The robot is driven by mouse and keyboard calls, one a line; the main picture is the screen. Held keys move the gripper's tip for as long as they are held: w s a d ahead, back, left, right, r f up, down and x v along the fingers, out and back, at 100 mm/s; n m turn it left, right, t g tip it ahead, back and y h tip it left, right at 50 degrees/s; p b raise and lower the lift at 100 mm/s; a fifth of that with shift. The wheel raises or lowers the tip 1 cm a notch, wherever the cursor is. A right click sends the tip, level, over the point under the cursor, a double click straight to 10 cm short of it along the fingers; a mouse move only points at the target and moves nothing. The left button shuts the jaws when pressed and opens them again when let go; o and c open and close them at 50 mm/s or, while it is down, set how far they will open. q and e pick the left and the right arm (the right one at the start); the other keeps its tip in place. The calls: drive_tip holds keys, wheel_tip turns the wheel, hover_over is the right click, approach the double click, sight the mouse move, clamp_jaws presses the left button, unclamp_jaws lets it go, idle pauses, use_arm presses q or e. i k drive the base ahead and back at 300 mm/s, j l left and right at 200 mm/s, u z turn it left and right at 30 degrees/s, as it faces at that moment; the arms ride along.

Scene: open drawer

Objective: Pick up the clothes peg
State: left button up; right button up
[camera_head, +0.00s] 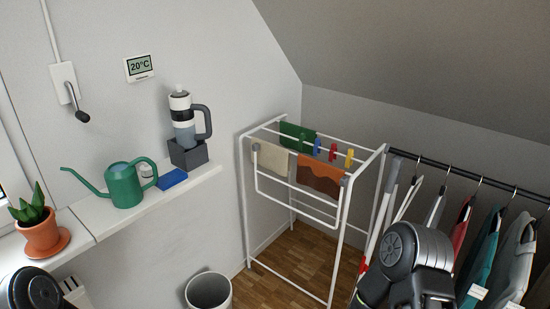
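Three small clothes pegs hang on the rails of a white drying rack (340,210): a blue peg (317,145), a red peg (333,152) and a yellow peg (349,157). They sit in a row to the right of a green cloth (297,138). Part of my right arm shows at the lower right, in front of the clothes rail, and part of my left arm shows at the lower left corner. Neither gripper's fingers are in the picture.
A beige cloth (271,158) and an orange-brown cloth (320,178) hang on the rack. Clothes hang from a black rail (450,168) at right. A white shelf (110,213) holds a green watering can (123,186) and potted plant (40,232). A bin (209,291) stands below.

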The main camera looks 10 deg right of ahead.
sight(348, 163)
drive_tip(key=i+l+u, duration=0.15)
drive_tip(key=l, duration=0.2)
drive_tip(key=i+l+u, duration=0.35)
drive_tip(key=l, duration=0.35)
drive_tip(key=i+l+u, duration=0.15)
drive_tip(key=l, duration=0.25)
drive_tip(key=i+l+u, duration=0.2)
drive_tip(key=l, duration=0.25)
drive_tip(key=k+j, duration=0.05)
